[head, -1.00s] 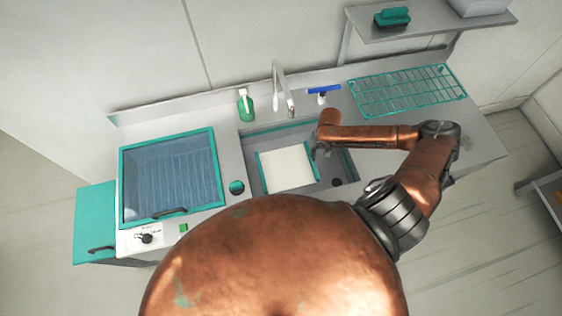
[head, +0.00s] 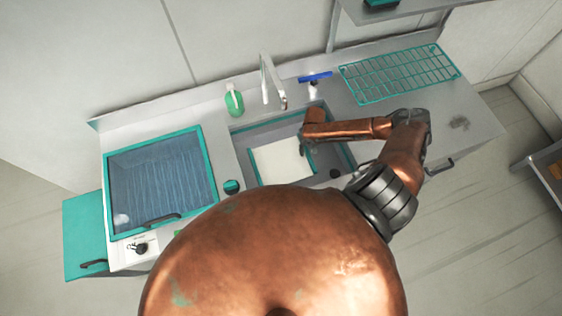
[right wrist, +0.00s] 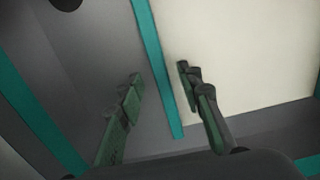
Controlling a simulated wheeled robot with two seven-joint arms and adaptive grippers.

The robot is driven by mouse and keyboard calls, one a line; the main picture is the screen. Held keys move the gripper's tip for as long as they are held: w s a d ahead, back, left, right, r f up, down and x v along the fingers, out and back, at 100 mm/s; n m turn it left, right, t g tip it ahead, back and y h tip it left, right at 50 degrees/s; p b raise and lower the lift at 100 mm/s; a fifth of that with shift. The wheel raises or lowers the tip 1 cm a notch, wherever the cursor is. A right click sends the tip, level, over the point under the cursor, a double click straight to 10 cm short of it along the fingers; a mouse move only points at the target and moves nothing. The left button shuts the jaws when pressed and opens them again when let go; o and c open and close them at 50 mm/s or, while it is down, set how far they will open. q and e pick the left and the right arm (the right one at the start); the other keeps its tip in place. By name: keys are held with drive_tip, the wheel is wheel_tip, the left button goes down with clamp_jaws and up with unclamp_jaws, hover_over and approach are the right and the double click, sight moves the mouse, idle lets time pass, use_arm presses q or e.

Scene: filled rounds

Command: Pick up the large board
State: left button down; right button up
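The large board (head: 280,161) is a cream slab with teal edge strips, lying in the sink basin (head: 334,143). In the right wrist view the board (right wrist: 245,50) fills the upper right, its teal edge running between my finger lines. My right gripper (head: 304,145) is at the board's right edge in the head view. In the right wrist view the right gripper (right wrist: 159,75) is open, one finger on each side of that edge. I cannot tell whether either finger touches it. My left gripper is not in view.
A tap (head: 271,82), a green bottle (head: 234,102) and a blue-headed tool (head: 315,77) stand behind the sink. A teal wire rack (head: 400,72) lies on the right counter. A teal-framed glass-topped unit (head: 160,185) is at left.

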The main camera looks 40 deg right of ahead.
drive_tip(key=shift+f, duration=1)
drive_tip(key=c, duration=0.6)
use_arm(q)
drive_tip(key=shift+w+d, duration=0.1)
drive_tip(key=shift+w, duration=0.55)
use_arm(e)
clamp_jaws()
